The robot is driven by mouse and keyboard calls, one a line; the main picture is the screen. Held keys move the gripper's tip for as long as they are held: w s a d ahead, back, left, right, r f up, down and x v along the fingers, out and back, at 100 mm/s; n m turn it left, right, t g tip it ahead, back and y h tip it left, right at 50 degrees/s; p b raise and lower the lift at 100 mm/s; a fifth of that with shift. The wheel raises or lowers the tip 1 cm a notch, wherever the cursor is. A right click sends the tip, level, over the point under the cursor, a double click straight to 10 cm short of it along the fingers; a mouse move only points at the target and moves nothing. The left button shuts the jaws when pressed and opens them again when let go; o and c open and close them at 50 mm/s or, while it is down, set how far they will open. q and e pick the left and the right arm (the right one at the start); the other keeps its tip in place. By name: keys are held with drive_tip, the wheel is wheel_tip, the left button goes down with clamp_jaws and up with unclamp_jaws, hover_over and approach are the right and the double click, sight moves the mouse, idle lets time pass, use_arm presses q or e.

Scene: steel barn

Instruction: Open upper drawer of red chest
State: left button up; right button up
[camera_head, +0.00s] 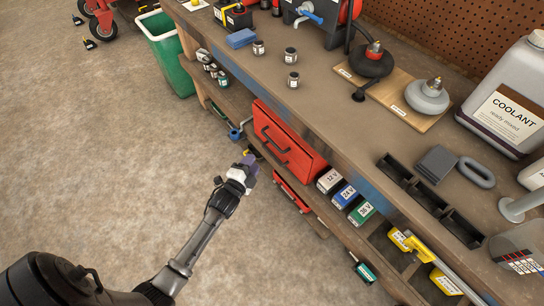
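The red chest (305,151) sits under the workbench top, in the middle of the camera_head view. Its upper front carries a dark bar handle (274,140). A lower red front (285,188) with a dark handle shows below it. My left gripper (249,162) is just left of and below the upper handle in the picture, seemingly apart from it. Its fingers are small, purplish and seen from behind, so their opening is unclear. My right gripper is not in view.
Labelled boxes (345,196) stand right of the chest on the shelf. A green bin (167,55) stands at the bench's left end.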

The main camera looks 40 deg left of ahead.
sight(272, 141)
use_arm(q)
drive_tip(key=w+a+f+m+t+b, duration=0.2)
drive_tip(key=w+f+m+t+b, duration=0.1)
drive_tip(key=f+b, duration=0.75)
drive_tip(key=shift+b+x, duration=2.75)
drive_tip(key=shift+x, duration=4.25)
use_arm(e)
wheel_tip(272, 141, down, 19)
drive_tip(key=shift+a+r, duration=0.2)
use_arm(q)
clamp_jaws()
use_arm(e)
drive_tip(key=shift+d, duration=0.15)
